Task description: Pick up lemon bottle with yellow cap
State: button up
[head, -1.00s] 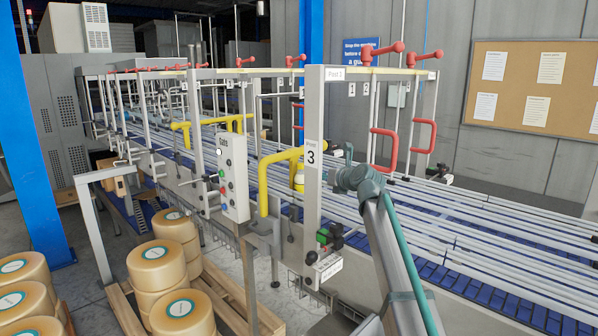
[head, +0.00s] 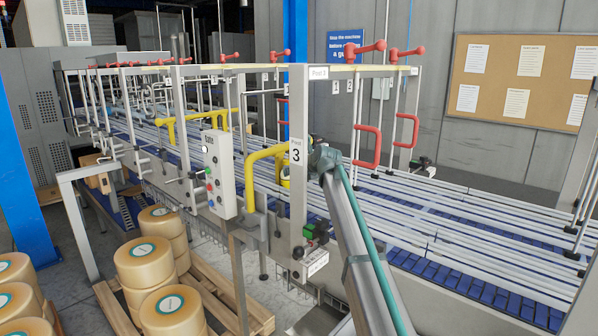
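A small yellow and pale object (head: 285,175), possibly the lemon bottle with yellow cap, shows just left of the post marked 3 (head: 297,190), inside the machine. It is partly hidden by the post and the yellow handle, and too small to identify for sure. My arm (head: 350,230) rises from the bottom edge to a dark joint (head: 322,158) just right of that post. Beyond this joint the arm is hidden. My gripper's fingers do not show, so I cannot see whether they hold anything.
Yellow handles (head: 258,170), red handles (head: 366,148) and a button panel (head: 219,174) stand around the machine frame. The blue conveyor with white rails (head: 470,240) runs to the right. Round tan containers (head: 150,262) stand on a wooden pallet at lower left.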

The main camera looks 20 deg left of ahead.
aim_at(287, 180)
jog(key=p+x, duration=0.4)
jog(key=x, duration=0.6)
jog(key=c, duration=1.5)
